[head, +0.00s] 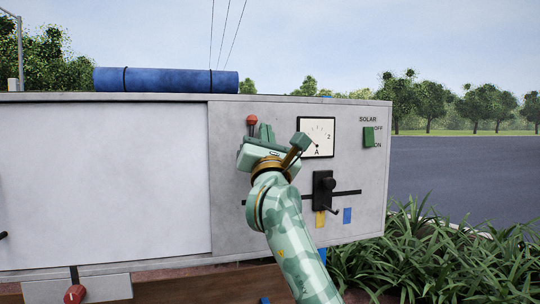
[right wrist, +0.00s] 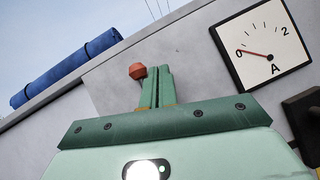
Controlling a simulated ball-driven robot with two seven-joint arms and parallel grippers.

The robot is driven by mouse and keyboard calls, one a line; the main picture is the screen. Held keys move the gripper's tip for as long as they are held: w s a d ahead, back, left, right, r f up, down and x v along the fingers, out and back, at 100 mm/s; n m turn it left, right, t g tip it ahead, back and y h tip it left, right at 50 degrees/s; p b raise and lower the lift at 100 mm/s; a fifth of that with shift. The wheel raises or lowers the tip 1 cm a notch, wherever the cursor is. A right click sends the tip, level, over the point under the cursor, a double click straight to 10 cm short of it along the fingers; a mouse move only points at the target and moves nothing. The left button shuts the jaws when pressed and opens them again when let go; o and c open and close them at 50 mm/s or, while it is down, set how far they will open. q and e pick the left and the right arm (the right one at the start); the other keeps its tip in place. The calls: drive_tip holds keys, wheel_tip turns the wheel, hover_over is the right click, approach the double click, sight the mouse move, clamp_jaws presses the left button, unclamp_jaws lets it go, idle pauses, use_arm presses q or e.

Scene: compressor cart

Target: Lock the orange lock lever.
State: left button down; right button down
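A lever with an orange-red ball knob (head: 251,119) stands on the grey cart panel, its thin stem pointing up. The knob also shows in the right wrist view (right wrist: 138,71). My right gripper (head: 266,131) is at the panel just right of this lever. In the right wrist view its two green fingers (right wrist: 159,86) stand close together, shut, with the stem to their left; nothing shows between them. Whether a finger touches the stem I cannot tell. The lever's base is hidden behind the gripper. My left gripper is not in view.
Right of my gripper are a gauge (head: 317,138), a green SOLAR switch (head: 369,137) and a black handle (head: 323,189) on a horizontal bar. A blue roll (head: 165,81) lies on top of the cart. Another red knob (head: 75,294) is at the lower left.

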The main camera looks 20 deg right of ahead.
drive_tip(key=shift+d+r+n+p, duration=0.3)
drive_tip(key=shift+d+r+n, duration=0.1)
drive_tip(key=shift+d+r, duration=0.35)
drive_tip(key=shift+w+d+f+n+y, duration=0.15)
drive_tip(key=shift+w+n+y, duration=0.1)
drive_tip(key=shift+n+y, duration=0.25)
drive_tip(key=shift+s+a+n+t+y, duration=0.25)
drive_tip(key=shift+a+n+y, duration=0.2)
drive_tip(key=shift+a, duration=0.3)
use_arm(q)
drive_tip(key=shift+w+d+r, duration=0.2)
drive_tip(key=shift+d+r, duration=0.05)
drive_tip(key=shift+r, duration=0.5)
use_arm(e)
drive_tip(key=shift+w+d+f, duration=0.15)
drive_tip(key=shift+w+d, duration=0.05)
drive_tip(key=shift+d, duration=0.05)
drive_tip(key=shift+a, duration=0.1)
